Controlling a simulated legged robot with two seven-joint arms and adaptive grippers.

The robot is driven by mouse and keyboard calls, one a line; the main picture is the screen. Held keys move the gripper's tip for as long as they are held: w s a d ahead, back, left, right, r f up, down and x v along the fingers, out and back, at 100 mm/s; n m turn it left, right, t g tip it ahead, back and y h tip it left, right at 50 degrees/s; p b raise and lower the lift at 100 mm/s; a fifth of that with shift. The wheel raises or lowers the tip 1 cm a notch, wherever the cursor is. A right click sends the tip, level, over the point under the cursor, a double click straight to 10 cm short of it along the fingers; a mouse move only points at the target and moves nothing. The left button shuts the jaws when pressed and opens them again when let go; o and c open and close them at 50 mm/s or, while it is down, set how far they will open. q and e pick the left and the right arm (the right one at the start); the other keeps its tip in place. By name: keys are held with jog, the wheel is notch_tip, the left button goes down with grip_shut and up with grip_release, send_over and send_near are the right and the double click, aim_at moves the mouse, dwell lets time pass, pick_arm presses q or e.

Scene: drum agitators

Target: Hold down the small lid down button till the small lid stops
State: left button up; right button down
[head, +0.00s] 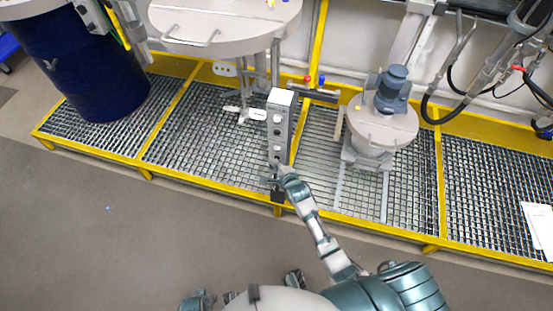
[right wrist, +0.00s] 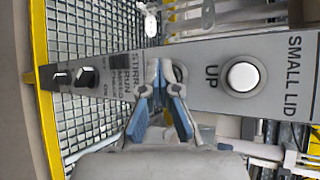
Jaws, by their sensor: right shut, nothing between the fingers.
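The grey control panel (head: 279,125) stands upright on a post, with a column of round buttons on its face. In the right wrist view the panel (right wrist: 215,105) reads "SMALL LID", with a white round "UP" button (right wrist: 242,77). My right gripper (head: 279,171) is at the lower part of the panel. In the right wrist view its closed fingertips (right wrist: 158,68) are at the panel face beyond the UP button, hiding the control and label there. I cannot tell whether they press it. The small lid (head: 378,127), round with a blue-grey motor, is at the right.
A yellow-framed grating platform (head: 215,135) runs across the scene. A large round lid (head: 225,22) hangs behind the panel. A dark blue drum (head: 80,70) stands at left. Hoses and a lift arm are at upper right. The front floor is clear.

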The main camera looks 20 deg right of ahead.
jog(key=shift+s+a+p, duration=0.35)
jog(key=shift+s+p, duration=0.05)
jog(key=shift+s, duration=0.2)
jog(key=s+a+p, duration=0.1)
jog(key=s, duration=0.1)
jog(key=s+a+p, duration=0.1)
jog(key=s+a, duration=0.1)
jog(key=shift+s+p, duration=0.1)
jog(key=shift+p, duration=0.3)
dwell(0.4)
